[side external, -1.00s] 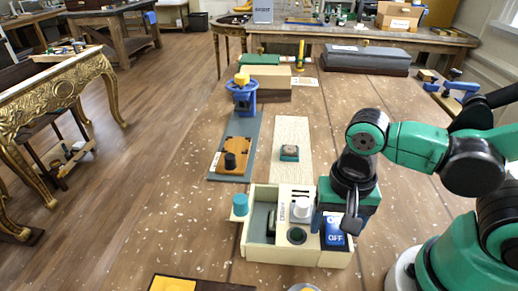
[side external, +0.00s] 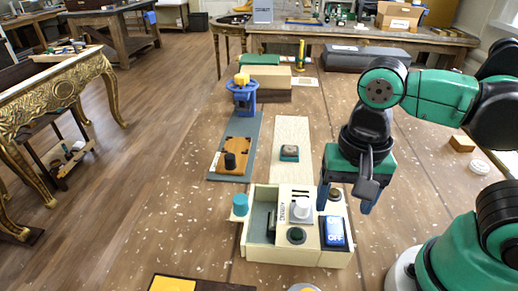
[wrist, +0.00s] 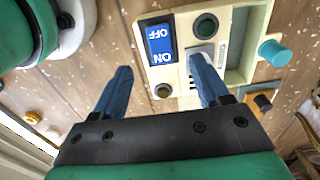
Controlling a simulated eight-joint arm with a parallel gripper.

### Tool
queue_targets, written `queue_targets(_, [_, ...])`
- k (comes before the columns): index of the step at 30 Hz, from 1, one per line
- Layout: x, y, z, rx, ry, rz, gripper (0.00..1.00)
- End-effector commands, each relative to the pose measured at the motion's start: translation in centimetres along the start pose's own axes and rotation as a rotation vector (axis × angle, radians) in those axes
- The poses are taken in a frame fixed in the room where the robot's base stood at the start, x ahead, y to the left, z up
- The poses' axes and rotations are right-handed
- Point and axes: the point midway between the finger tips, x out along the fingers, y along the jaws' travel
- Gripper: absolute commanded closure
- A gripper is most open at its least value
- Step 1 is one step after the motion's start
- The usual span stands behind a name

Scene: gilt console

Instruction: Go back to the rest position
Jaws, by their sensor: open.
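My gripper (side external: 345,198) is open and empty. In the side view it hangs above the back right corner of a cream control box (side external: 262,252). In the wrist view my gripper (wrist: 166,88) shows two blue fingers spread wide apart, with the box (wrist: 262,15) beyond them. The box carries a blue ON/OFF switch (side external: 334,232), also seen in the wrist view (wrist: 160,43), a white knob (side external: 302,204), a dark green round button (side external: 296,235) and a brown round knob (side external: 335,194). A teal cylinder (side external: 240,205) sticks out at its left side.
Behind the box lie a pale board (side external: 291,130) with a small teal-edged block (side external: 289,153) and a grey board (side external: 249,130) with a brown plate. A blue stand (side external: 243,92) is farther back. The wooden table right of the boards is largely clear.

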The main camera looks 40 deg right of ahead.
Motion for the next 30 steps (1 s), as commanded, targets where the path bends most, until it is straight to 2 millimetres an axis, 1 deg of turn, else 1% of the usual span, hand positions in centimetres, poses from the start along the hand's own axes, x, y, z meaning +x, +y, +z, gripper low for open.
queue_targets(8, [0.0,0.0,0.0,-0.002,0.001,-0.002,0.32])
queue_targets(11, [0.0,-0.3,-0.7,-0.045,0.018,-0.035,0.32])
queue_targets(14, [0.1,-1.1,-2.4,-0.171,0.081,-0.119,0.32])
queue_targets(18, [-0.3,-2.1,-6.0,-0.42,0.262,-0.233,0.32])
queue_targets(22, [-1.1,-2.5,-9.0,-0.615,0.443,-0.262,0.32])
queue_targets(24, [-1.5,-2.5,-10.0,-0.686,0.515,-0.258,0.32])
queue_targets(26, [-1.8,-2.5,-10.6,-0.727,0.556,-0.252,0.32])
queue_targets(30, [-1.9,-2.4,-10.9,-0.747,0.576,-0.248,0.32])
